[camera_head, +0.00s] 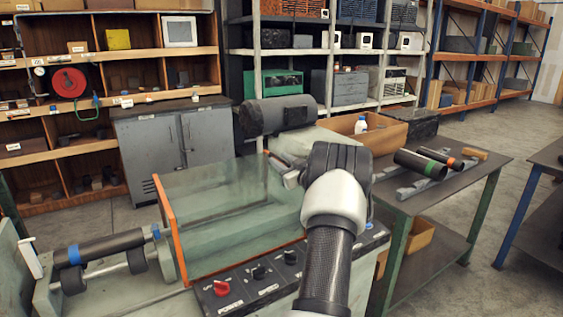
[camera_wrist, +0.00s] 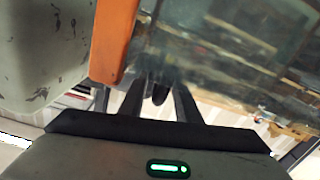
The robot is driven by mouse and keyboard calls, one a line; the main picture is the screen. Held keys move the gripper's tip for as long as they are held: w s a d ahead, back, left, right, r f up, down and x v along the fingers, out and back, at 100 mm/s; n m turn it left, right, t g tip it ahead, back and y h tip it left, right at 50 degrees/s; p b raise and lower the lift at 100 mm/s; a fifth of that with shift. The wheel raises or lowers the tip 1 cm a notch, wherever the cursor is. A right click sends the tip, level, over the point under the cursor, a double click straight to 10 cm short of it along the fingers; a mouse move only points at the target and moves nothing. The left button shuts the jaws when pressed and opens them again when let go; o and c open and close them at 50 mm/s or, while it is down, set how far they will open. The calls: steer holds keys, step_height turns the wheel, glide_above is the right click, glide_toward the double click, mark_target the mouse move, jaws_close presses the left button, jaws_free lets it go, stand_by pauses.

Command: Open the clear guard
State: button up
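The clear guard (camera_head: 225,205) is a transparent box with orange edging, lowered over the middle of the grey-green machine. Its glassy panel (camera_wrist: 240,45) and orange edge (camera_wrist: 112,42) show close up in the wrist view. My gripper (camera_head: 291,179) is at the guard's right end in the head view, where my wrist hides most of it. In the wrist view, my gripper's dark fingers (camera_wrist: 161,84) stand apart near the orange edge. A small dark rounded part (camera_wrist: 160,93) shows between them; I cannot tell if they touch it.
A control panel (camera_head: 255,284) with a red knob and black knobs is at the machine's front. A dark pipe (camera_head: 113,246) with a blue band lies on rollers at left. A side table (camera_head: 455,185) at right carries more pipes and a cardboard box (camera_head: 375,136). Shelves stand behind.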

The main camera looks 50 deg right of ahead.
steer(key=shift+s, duration=0.1)
steer(key=v, duration=1.7)
steer(key=shift+s+r, duration=0.1)
